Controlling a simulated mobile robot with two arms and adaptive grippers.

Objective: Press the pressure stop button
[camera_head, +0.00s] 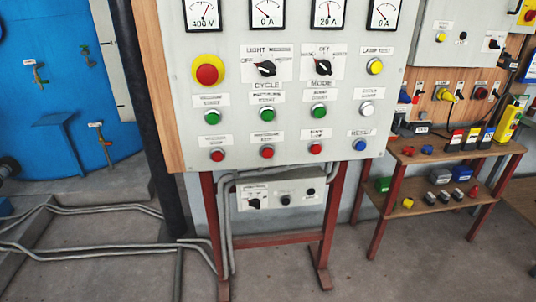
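A grey control panel (292,75) on a wooden board fills the middle of the head view. Its bottom row has a left red button (217,155), a middle red button (267,152), a right red button (317,149) and a blue button (360,145) labelled RESET. The small labels are blurred; the one above the middle red button seems to read PRESSURE STOP, but I cannot be sure. A green button (268,114) sits directly above it. Neither of my grippers is in view, and nothing covers the buttons.
A large red emergency button (207,74) on yellow and two black rotary knobs sit higher on the panel. A small grey box (282,195) hangs below. A wooden shelf (455,152) with small parts stands right; a blue tank (50,90) stands left. Pipes cross the floor.

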